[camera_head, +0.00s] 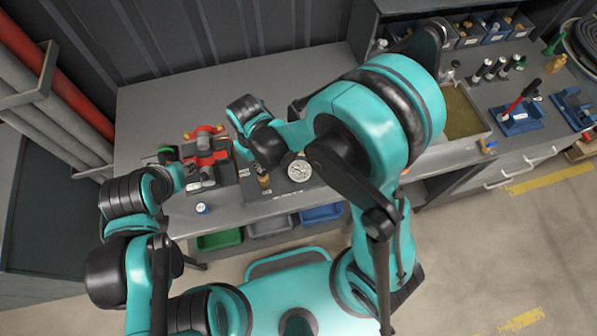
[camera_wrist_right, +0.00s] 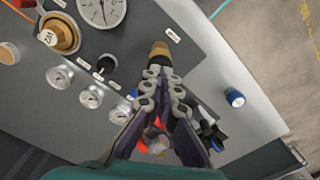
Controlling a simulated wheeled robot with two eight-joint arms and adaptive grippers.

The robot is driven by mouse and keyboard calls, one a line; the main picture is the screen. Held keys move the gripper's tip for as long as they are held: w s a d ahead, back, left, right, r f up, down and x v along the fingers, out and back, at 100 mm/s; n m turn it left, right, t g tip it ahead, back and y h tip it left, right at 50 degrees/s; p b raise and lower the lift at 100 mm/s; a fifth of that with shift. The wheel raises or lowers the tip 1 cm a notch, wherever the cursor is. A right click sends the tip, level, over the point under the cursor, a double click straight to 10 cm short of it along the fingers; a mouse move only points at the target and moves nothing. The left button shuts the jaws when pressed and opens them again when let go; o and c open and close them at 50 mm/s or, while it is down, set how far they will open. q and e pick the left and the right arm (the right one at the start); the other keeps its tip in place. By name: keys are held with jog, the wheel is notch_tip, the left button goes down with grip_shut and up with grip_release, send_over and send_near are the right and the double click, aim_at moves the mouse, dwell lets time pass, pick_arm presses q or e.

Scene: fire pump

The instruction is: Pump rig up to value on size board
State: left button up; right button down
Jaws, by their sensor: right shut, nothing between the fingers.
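The pump rig is a grey panel on the bench with a round white dial gauge (camera_head: 299,170), which also shows in the right wrist view (camera_wrist_right: 102,8). Its needle is too small to read in the head view. In the right wrist view, my right gripper (camera_wrist_right: 160,76) is shut and empty, with its tips close to a brass fitting (camera_wrist_right: 159,53); contact is unclear. A brass knob (camera_wrist_right: 60,34) with a round label and a black knob (camera_wrist_right: 106,64) are at the left. My left arm ends beside red valve fittings (camera_head: 207,160); its fingers are not clear.
A blue-capped small item (camera_head: 202,208) stands near the bench's front edge. Green, grey and blue bins (camera_head: 320,213) sit under the front edge. A red-handled tool in a blue holder (camera_head: 521,116) is at the right. The bench's back left is clear.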

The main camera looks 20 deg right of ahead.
jog(key=shift+f+b, duration=1.45)
jog(key=shift+f, duration=0.2)
jog(key=shift+r, duration=0.2)
jog(key=shift+r+p, duration=1.15)
jog(key=shift+r, duration=0.45)
jog(key=shift+f, duration=0.2)
